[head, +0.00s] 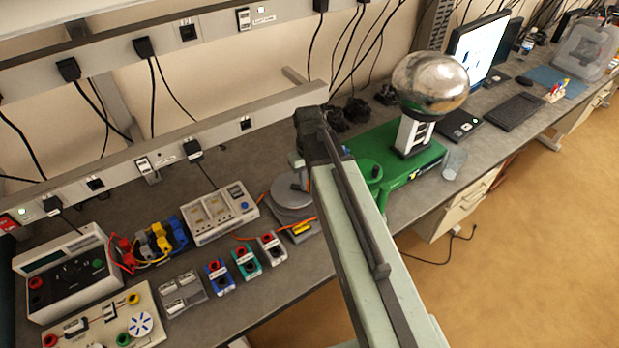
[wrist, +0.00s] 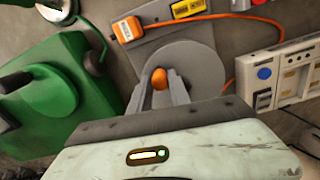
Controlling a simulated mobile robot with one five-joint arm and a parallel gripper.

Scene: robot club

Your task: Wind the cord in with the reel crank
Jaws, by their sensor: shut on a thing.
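The reel is a grey disc (wrist: 198,68) on a grey base plate (wrist: 150,48) in the wrist view. In the head view the reel (head: 286,193) stands on the bench, partly hidden by my arm. An orange crank knob (wrist: 159,78) sits between the fingertips of my gripper (wrist: 160,84), which is shut on it. The knob is hidden in the head view. The orange cord (wrist: 240,16) runs along the plate's far side to an orange block (wrist: 127,29). Another stretch of cord shows at right of the disc.
A green machine (wrist: 45,92) with a metal sphere (head: 430,82) stands close right of the reel in the head view. A grey meter box (head: 219,213) stands at left, with small coloured modules (head: 246,263) in front. A wall rail with plugs runs behind.

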